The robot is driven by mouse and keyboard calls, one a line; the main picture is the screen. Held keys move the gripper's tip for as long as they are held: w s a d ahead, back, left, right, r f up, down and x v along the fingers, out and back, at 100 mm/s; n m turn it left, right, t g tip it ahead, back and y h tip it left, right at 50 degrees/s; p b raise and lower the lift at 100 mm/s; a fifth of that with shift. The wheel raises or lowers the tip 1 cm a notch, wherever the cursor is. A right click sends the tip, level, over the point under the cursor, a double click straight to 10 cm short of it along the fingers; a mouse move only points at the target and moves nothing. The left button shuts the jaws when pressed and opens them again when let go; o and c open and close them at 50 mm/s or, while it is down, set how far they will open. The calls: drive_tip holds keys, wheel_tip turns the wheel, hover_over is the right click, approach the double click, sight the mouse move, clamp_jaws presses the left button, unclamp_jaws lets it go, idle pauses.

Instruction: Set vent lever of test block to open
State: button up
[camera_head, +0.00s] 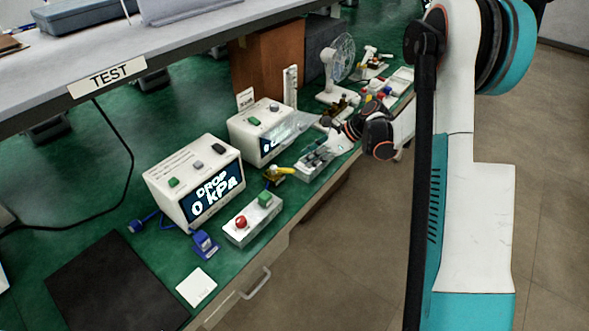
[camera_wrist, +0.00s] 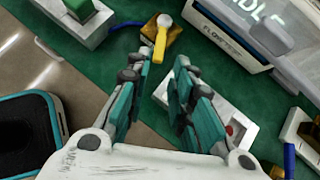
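The test block is a small brass-coloured block (camera_head: 272,181) with a yellow vent lever (camera_head: 287,170), beside the DROP display unit. In the wrist view the brass block (camera_wrist: 178,24) is at the top centre. Its yellow lever (camera_wrist: 160,44) points from a pale pivot down towards my gripper. My gripper (camera_wrist: 163,60) is open and empty, its teal fingers either side of the lever's free end in the picture; I cannot tell whether they touch it or are above it. In the head view my gripper (camera_head: 308,160) is just right of the lever.
The DROP 0 kPa unit (camera_head: 195,182) and a second display unit (camera_head: 262,132) stand behind the block. A white box with red and green buttons (camera_head: 252,220) sits in front. A white plate with a red button (camera_wrist: 207,92) lies below my fingers. A fan (camera_head: 338,65) stands farther back.

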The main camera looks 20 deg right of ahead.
sight(289, 169)
drive_tip(key=b+x, duration=0.2)
drive_tip(key=x, duration=0.6)
clamp_jaws()
